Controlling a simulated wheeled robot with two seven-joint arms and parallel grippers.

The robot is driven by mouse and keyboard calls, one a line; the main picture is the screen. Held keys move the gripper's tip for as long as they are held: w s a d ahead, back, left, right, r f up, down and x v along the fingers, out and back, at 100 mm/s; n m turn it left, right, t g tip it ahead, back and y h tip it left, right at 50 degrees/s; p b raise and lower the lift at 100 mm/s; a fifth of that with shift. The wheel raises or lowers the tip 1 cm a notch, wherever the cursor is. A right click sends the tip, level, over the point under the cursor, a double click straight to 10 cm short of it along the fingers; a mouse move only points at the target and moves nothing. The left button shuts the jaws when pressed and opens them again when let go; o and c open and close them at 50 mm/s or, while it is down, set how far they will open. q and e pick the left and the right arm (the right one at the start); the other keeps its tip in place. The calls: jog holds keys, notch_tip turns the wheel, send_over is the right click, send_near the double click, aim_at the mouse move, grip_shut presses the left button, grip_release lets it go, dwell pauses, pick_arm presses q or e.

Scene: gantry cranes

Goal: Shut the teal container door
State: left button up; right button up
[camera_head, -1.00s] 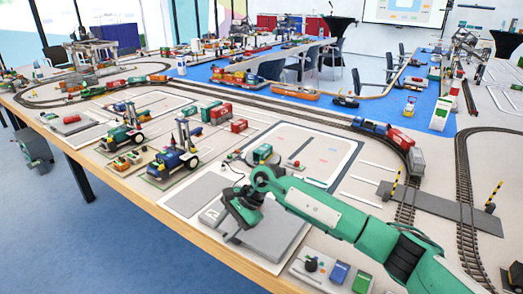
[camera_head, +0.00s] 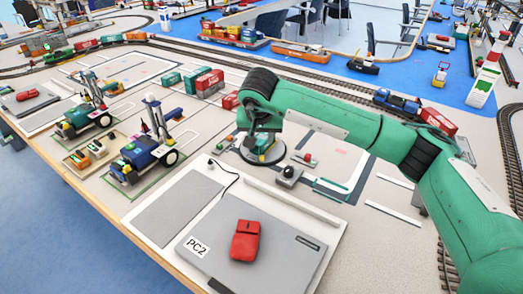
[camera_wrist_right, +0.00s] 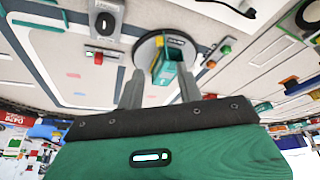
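A small teal container (camera_wrist_right: 171,58) with yellow parts sits on a round dark-rimmed turntable (camera_wrist_right: 140,54) in the right wrist view. In the head view the turntable (camera_head: 246,157) shows beneath my right gripper (camera_head: 261,138), which hides much of the container. The wrist view shows the right gripper's (camera_wrist_right: 161,76) two grey fingers apart, pointing at the container with a gap between them. I cannot tell whether they touch it, nor how far its door stands open. My left gripper is not in view.
A grey PC2 panel (camera_head: 290,262) with a red object (camera_head: 245,241) lies in front. Teal and red containers (camera_head: 209,82) stand behind, vehicles (camera_head: 150,152) to the left, and rail track (camera_head: 330,87) runs farther back.

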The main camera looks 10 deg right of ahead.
jog(key=x, duration=1.1)
jog(key=shift+w+f, duration=0.1)
jog(key=shift+f, duration=0.05)
grip_shut()
